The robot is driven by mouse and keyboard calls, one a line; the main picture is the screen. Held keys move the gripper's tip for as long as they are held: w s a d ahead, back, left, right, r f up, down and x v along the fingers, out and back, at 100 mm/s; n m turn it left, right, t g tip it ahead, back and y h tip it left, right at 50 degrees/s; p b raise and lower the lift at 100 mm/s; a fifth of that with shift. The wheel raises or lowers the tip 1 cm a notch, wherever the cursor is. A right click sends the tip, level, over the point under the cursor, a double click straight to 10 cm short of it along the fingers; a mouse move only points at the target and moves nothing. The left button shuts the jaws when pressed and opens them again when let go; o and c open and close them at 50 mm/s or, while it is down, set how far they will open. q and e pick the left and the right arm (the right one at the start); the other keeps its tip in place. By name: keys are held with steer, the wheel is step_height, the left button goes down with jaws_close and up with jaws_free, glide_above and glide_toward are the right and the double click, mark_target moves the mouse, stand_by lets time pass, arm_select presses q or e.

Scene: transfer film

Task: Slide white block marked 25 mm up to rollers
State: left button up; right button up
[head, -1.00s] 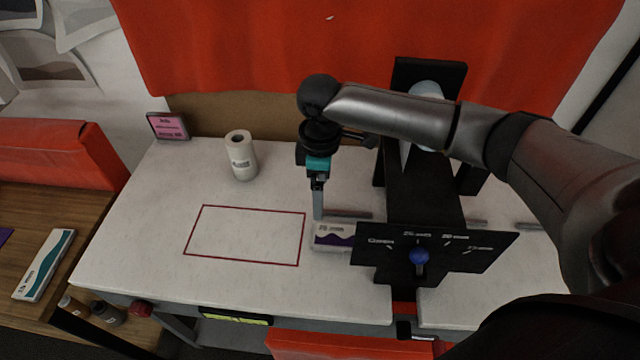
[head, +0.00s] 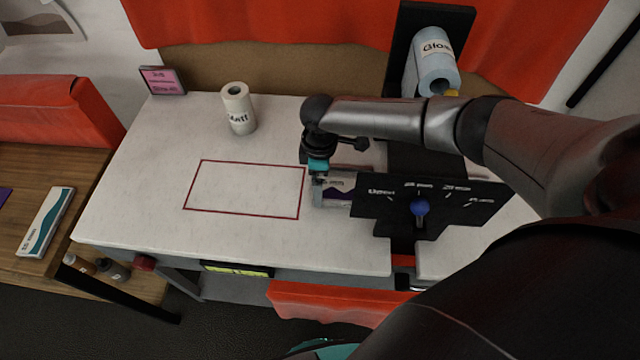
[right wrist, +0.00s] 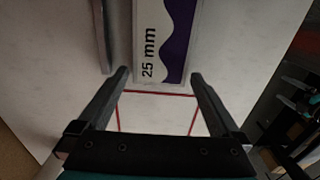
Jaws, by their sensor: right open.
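The white block marked 25 mm (head: 338,190) has a purple wave. It lies on the white table just right of the red outline (head: 243,212), against the black machine's left side. In the right wrist view the block (right wrist: 165,45) extends away between the fingertips. My right gripper (head: 318,190) points down at the block's left end. Its fingers (right wrist: 158,76) are open, one on each side of that end, with gaps showing. The rollers are hidden behind the machine's front panel (head: 430,207), which has a blue knob. My left gripper is out of view.
A white roll marked Matt (head: 238,112) and a pink sign (head: 162,80) stand at the back left. A Gloss roll (head: 432,60) sits on the machine's rear. A metal rail (right wrist: 103,35) runs beside the block.

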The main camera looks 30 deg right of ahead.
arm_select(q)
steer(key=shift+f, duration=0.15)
arm_select(e)
steer(key=shift+f, duration=0.8)
steer(key=c, duration=1.2)
steer(key=shift+s+d+r+p, duration=0.15)
steer(key=shift+s+d+p, duration=0.15)
steer(key=shift+p, duration=0.1)
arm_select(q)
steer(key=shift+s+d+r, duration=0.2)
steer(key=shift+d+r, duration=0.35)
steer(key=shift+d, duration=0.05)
arm_select(e)
steer(key=shift+s+d, duration=0.15)
steer(key=shift+d, duration=0.1)
steer(key=o, duration=1.2)
arm_select(q)
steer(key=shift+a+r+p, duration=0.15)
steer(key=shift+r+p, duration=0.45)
steer(key=shift+p, duration=0.1)
arm_select(e)
step_height(320, 180, up, 15)
